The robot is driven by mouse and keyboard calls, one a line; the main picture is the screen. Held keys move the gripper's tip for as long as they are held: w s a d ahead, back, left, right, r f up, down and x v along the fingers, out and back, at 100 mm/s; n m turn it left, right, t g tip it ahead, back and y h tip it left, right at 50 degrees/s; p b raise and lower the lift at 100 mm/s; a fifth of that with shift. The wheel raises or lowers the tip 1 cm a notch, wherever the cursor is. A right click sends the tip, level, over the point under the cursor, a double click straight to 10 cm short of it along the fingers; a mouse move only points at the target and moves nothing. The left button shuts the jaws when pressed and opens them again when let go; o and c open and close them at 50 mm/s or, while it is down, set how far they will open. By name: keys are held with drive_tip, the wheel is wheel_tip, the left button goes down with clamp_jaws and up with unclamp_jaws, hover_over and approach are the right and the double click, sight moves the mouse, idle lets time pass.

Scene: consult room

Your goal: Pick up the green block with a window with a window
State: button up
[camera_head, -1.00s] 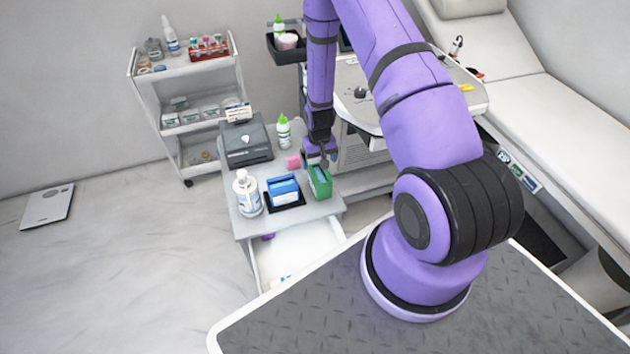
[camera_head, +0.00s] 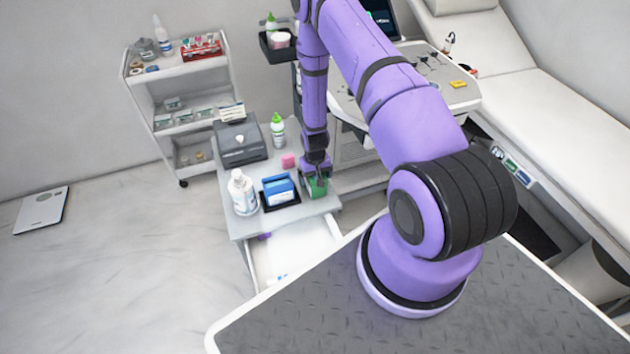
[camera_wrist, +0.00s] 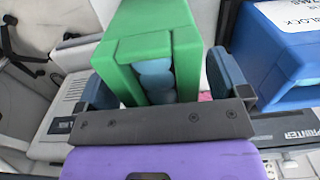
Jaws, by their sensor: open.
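The green block with a window (camera_head: 317,187) stands on the small cart's top, at its right side. In the wrist view the green block (camera_wrist: 150,22) fills the upper middle, and blue-grey rounded shapes (camera_wrist: 155,75) show in its opening. My gripper (camera_head: 318,172) is right above the block in the head view. In the wrist view my open gripper (camera_wrist: 160,82) has one blue fingertip on each side of the block. Whether the fingers touch the block cannot be told. The arm hides part of the block in the head view.
A blue block (camera_head: 279,189) in a black tray (camera_head: 281,206) stands close left of the green block. A white bottle (camera_head: 243,194), a pink block (camera_head: 288,161), a green-capped bottle (camera_head: 278,133) and a printer (camera_head: 241,144) share the cart. An open drawer (camera_head: 295,248) juts out below.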

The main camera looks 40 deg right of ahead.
drive_tip(key=c, duration=1.4)
drive_tip(key=shift+o, duration=0.2)
